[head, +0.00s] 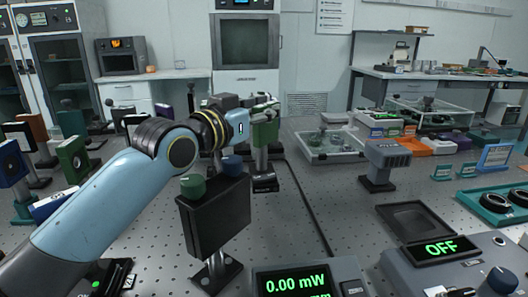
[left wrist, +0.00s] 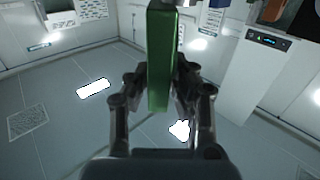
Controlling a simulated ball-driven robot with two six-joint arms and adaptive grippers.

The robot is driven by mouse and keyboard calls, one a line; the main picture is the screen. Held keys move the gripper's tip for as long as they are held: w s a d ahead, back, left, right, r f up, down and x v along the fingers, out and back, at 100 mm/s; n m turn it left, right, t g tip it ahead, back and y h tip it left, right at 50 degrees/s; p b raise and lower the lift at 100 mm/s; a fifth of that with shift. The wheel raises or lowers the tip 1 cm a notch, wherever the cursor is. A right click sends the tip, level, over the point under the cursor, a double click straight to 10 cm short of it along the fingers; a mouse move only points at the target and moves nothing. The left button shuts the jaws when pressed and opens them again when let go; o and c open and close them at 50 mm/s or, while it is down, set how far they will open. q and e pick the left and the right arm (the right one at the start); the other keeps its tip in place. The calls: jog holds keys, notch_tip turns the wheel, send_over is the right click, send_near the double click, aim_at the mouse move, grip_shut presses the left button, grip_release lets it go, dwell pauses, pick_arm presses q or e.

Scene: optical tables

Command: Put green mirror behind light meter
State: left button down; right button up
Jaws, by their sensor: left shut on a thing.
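The green mirror (left wrist: 161,70) shows in the left wrist view as a tall green block edge-on between my finger pads. My left gripper (left wrist: 160,92) is shut on it. In the head view my left gripper (head: 264,112) is over the middle of the table; the mirror (head: 266,132) is mostly hidden behind it, with a greenish part and a post showing below. The light meter (head: 303,282), with a green 0.00 mW readout, stands at the bottom centre, nearer than the gripper. My right gripper is not in view.
A black box on a post (head: 216,217) with green and blue knobs stands left of the meter. A grey finned block (head: 387,155) is on the right. A control box (head: 455,262) reading OFF is at lower right. Several mounts crowd the left. Bare table shows right of centre.

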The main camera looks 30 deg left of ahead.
aim_at(255, 139)
pick_arm(q)
jog(key=shift+f+b, duration=0.55)
jog(key=shift+f, duration=1.8)
jog(key=shift+f, duration=0.1)
jog(key=c, duration=1.2)
grip_release()
jog(key=shift+f, duration=0.1)
